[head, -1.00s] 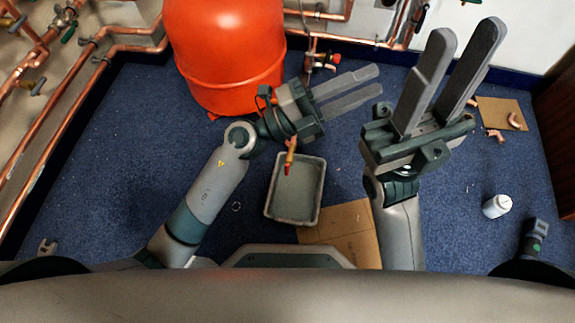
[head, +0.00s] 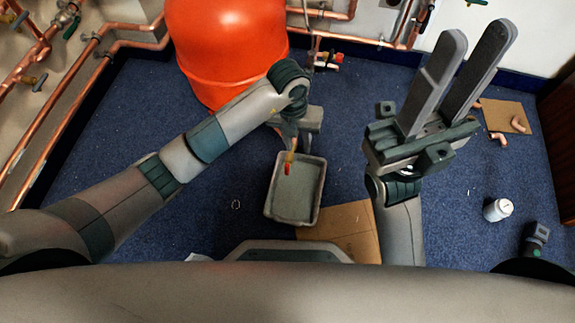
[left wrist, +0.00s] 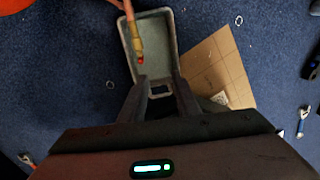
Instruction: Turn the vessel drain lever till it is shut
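The orange-red vessel (head: 222,45) stands at the back, left of centre. A drain fitting with a brass body and a red tip (head: 288,168) hangs over the grey tray (head: 268,200). In the left wrist view the brass fitting (left wrist: 136,40) is on the end of a copper pipe, and its red end (left wrist: 141,60) lies over the tray. I cannot make out the lever's exact angle. My left gripper (head: 299,142) points down just behind the fitting, partly hidden by its own wrist. In the left wrist view its fingers (left wrist: 162,90) are apart and empty. My right gripper (head: 472,40) is raised, open and empty.
Copper pipes (head: 110,48) run along the left wall and back. A red-handled valve (head: 330,57) is low at the back. Cardboard (head: 345,225) lies beside the tray. A white container (head: 497,209) stands on the blue carpet at right, which is mostly clear.

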